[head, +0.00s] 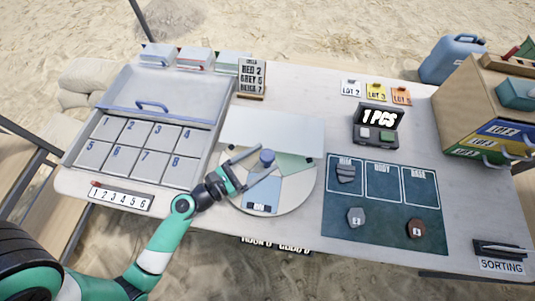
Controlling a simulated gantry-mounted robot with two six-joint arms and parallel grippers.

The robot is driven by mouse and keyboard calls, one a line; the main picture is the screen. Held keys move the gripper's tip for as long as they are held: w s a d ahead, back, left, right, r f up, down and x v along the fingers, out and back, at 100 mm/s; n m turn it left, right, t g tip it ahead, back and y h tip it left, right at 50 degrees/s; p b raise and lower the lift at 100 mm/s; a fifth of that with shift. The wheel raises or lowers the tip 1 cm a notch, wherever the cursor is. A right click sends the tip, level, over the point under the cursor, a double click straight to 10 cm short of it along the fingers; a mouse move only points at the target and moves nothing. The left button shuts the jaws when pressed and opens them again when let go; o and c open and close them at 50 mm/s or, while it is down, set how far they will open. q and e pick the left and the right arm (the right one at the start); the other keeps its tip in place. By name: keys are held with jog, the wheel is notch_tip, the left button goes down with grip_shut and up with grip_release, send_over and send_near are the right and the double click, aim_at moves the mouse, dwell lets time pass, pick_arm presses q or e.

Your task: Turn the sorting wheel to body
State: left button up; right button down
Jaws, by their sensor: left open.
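The sorting wheel (298,190) is a round pale disc at the table's front middle, with a blue sector (262,193) at the front and a green sector (296,163) at the right. A small dark label on the blue sector is too small to read. A blue-grey knob (267,156) stands up on the wheel. My left gripper (266,160) is open, its fingers reaching over the wheel on either side of the knob; whether they touch it I cannot tell. A white panel (272,132) hides the wheel's rear. My right gripper is not in view.
A dark mat (385,240) with RIM, BODY and a third column lies at the right, with a grey shard (346,173) under RIM and two shards (356,217) (416,229) below. A numbered tray (150,105) is at the left. A drawer cabinet (480,110) stands at the right.

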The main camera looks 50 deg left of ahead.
pick_arm(q)
jog(key=shift+w+d, duration=0.1)
jog(key=shift+w, duration=1)
grip_shut()
